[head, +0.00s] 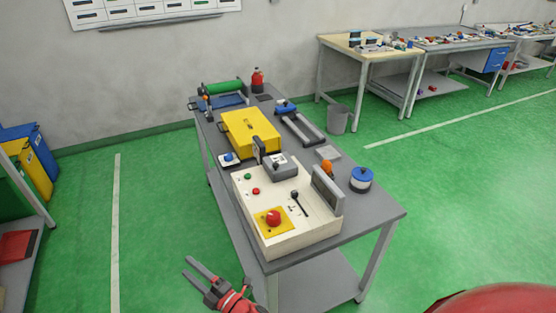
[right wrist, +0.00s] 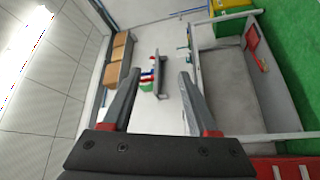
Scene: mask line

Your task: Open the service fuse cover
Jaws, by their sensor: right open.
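A cream control box (head: 285,230) stands on the near end of a grey table. It carries a red mushroom button on a yellow plate (head: 273,218), small green and red buttons, a black lever (head: 299,203) and an upright dark panel (head: 327,188) on its right edge. A grey block (head: 281,167) with a dark upright piece (head: 259,150) is at its far end. I cannot tell which part is the service fuse cover. My right gripper (head: 186,265) is open and empty, left of the table's near end and apart from the box. Its open fingers also show in the right wrist view (right wrist: 159,75).
Green floor between is free.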

